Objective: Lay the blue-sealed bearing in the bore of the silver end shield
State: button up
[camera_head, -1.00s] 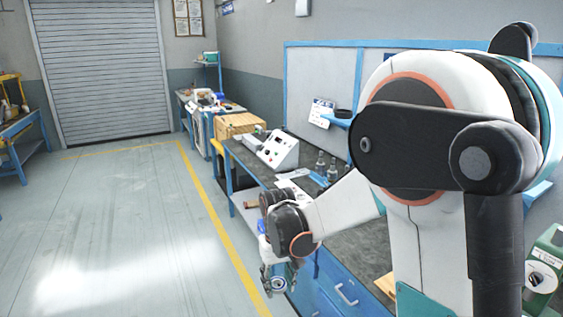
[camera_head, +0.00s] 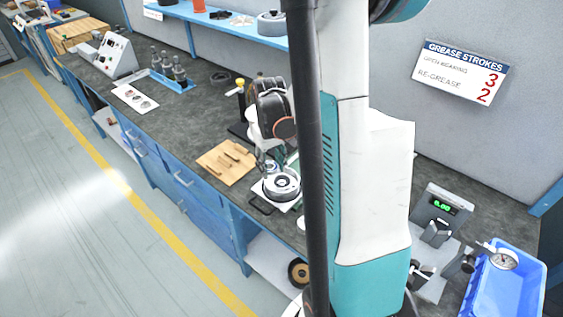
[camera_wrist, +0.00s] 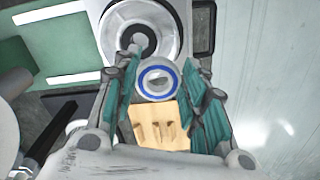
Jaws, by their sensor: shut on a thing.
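My gripper (camera_wrist: 158,82) is shut on the blue-sealed bearing (camera_wrist: 156,92), a small silver ring with a blue band around its centre. The bearing sits between the teal-padded fingers. The silver end shield (camera_wrist: 112,35) is a round part with a dark centre, beyond the bearing in the wrist view; the bearing overlaps its near edge there. In the head view the end shield (camera_head: 283,186) lies on a white plate on the bench, and my gripper (camera_head: 268,163) is just above and behind it. The exact gap between bearing and shield cannot be told.
A wooden board (camera_head: 215,167) with several wooden pieces lies left of the shield. A blue tray of bottles (camera_head: 168,82) and a control box (camera_head: 117,54) stand farther left. A scale (camera_head: 440,215) and blue bin (camera_head: 505,290) are at right. Dark bench top (camera_head: 205,118) is partly clear.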

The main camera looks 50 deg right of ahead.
aim_at(283, 184)
jog(key=d, duration=0.1)
jog(key=s+d, duration=0.1)
jog(key=s, duration=0.1)
jog(key=shift+s+d+f, duration=0.2)
jog(key=shift+d+f, duration=0.05)
jog(key=shift+d, duration=0.15)
jog(key=shift+f+b, duration=2.25)
jog(key=shift+f, duration=0.25)
jog(key=shift+f+b, duration=0.3)
jog(key=o, duration=1.2)
